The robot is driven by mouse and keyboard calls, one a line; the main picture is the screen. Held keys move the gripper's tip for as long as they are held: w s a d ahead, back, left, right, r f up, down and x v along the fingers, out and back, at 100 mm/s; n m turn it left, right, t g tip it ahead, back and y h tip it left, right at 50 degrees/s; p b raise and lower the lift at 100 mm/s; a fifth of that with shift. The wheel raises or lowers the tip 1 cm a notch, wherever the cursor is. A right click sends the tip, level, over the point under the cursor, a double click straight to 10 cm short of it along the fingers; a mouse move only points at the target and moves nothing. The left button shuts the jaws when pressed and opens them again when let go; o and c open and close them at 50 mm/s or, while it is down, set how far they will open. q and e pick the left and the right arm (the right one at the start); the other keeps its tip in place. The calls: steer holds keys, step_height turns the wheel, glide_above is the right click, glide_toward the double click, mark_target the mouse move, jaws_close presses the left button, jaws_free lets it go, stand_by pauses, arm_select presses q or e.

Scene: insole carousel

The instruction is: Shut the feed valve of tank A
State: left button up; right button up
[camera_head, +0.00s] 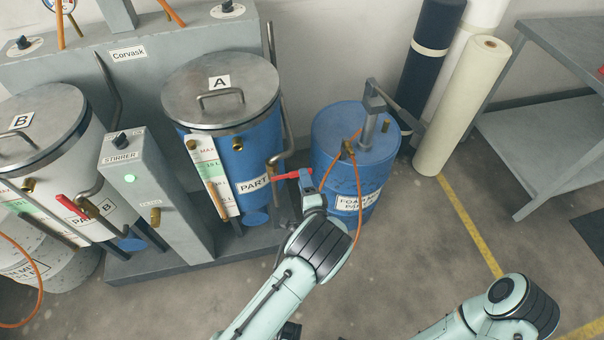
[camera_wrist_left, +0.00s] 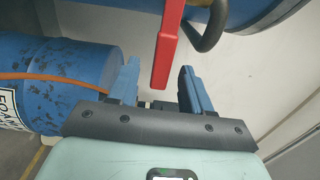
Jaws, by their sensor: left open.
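Tank A (camera_head: 240,150) is a blue drum with a steel lid marked A. Its feed valve has a red lever (camera_head: 287,176) at the tank's lower right, near a bent grey pipe (camera_head: 283,156). The lever sticks out to the right in the head view. In the left wrist view the red lever (camera_wrist_left: 167,45) hangs into the space between the finger pads. My left gripper (camera_head: 306,178) is open at the lever's free end, with a blue finger (camera_wrist_left: 128,80) on each side and gaps visible. My right gripper is outside the view; only part of that arm shows.
A blue foam drum (camera_head: 335,170) with a pump and orange hose stands just right of my left gripper. Tank B (camera_head: 95,150) with its own red lever (camera_head: 72,208) and the stirrer box (camera_head: 150,190) stand left. Rolls (camera_head: 462,105) and a grey table (camera_head: 560,120) are at right.

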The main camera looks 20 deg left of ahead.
arm_select(q)
steer(key=v, duration=1)
steer(key=shift+a, duration=0.1)
steer(key=s+a+f+n+g+h+p, duration=0.25)
steer(key=s+a+f+g, duration=0.2)
steer(key=f, duration=0.25)
steer(key=s+a+f+n+g+h+p, duration=0.2)
steer(key=s+a+f+n+g+h, duration=0.15)
steer(key=s+f, duration=0.35)
steer(key=s+d+n+g+h+p, duration=0.1)
steer(key=s+d+n+g+h, duration=0.1)
steer(key=s, duration=0.4)
steer(key=s+d+n+g+h+p, duration=0.1)
steer(key=s+d+n+g+h, duration=0.1)
steer(key=s, duration=0.4)
steer(key=s+d+r+n+g+h+p, duration=0.1)
steer(key=s+d+n+g+h+p, duration=0.1)
steer(key=s+n+g+h, duration=0.1)
steer(key=s+n+g, duration=0.1)
steer(key=s+n, duration=0.1)
steer(key=s, duration=0.1)
steer(key=shift+s+d+n, duration=0.2)
steer(key=shift+d+n, duration=0.15)
steer(key=shift+n, duration=0.05)
steer(key=shift+c, duration=0.3)
steer(key=shift+c, duration=0.3)
